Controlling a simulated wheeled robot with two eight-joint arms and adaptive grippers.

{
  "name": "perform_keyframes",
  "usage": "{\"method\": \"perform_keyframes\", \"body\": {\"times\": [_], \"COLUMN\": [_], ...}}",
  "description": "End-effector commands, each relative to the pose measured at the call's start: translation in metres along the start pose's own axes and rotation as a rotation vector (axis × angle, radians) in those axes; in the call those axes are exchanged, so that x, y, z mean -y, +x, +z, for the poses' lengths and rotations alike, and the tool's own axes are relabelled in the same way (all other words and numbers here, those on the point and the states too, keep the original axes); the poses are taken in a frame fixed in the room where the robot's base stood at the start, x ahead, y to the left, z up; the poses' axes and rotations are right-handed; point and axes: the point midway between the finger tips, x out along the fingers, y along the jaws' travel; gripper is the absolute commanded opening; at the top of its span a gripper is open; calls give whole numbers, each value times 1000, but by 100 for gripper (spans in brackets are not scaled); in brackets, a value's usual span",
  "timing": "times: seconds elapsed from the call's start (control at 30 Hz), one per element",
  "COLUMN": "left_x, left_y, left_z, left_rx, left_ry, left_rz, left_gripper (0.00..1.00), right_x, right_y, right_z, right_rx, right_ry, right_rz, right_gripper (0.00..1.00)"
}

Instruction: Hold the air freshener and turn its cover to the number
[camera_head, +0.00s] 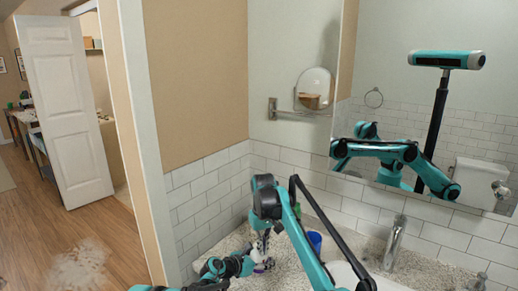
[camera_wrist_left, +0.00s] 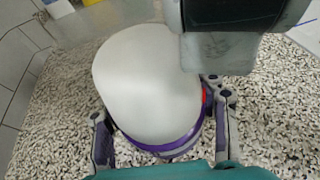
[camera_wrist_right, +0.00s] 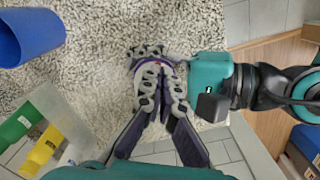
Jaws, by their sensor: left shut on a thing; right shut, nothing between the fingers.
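The air freshener has a smooth white cover (camera_wrist_left: 150,85) above a purple ring (camera_wrist_left: 165,148) and stands upright on the speckled counter. My left gripper (camera_wrist_left: 165,125) is shut on its lower part, one finger on each side. My right gripper (camera_wrist_right: 157,70) is shut with nothing between its fingers, above the freshener. Its fingers hide most of the freshener in the right wrist view, leaving a bit of purple rim. A dark and grey part of my right gripper overlaps the cover's upper right edge in the left wrist view; I cannot tell whether it touches. No number is readable.
A blue cup (camera_wrist_right: 28,38) stands on the counter (camera_wrist_right: 100,50), apart from the grippers. Green (camera_wrist_right: 18,127) and yellow (camera_wrist_right: 40,150) items lie near the left edge of the right wrist view. The tap (camera_head: 394,243) and sink are to the right; a tiled wall (camera_head: 210,185) stands behind.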

Motion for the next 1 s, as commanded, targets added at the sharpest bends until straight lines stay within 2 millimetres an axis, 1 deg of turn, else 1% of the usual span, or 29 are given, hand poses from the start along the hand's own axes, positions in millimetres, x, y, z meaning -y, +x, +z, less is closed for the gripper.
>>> {"method": "perform_keyframes", "body": {"times": [0.77,1.0], "left_x": [1,1], "left_y": [0,0], "left_z": [0,0], "left_rx": [-1,-1], "left_ry": [1,0], "left_rz": [-3,-2], "left_gripper": [15,15], "right_x": [-3,-4], "right_y": [0,0], "right_z": [-2,4], "right_rx": [-2,-1], "right_ry": [0,0], "right_rz": [1,0], "right_gripper": [0,0]}}
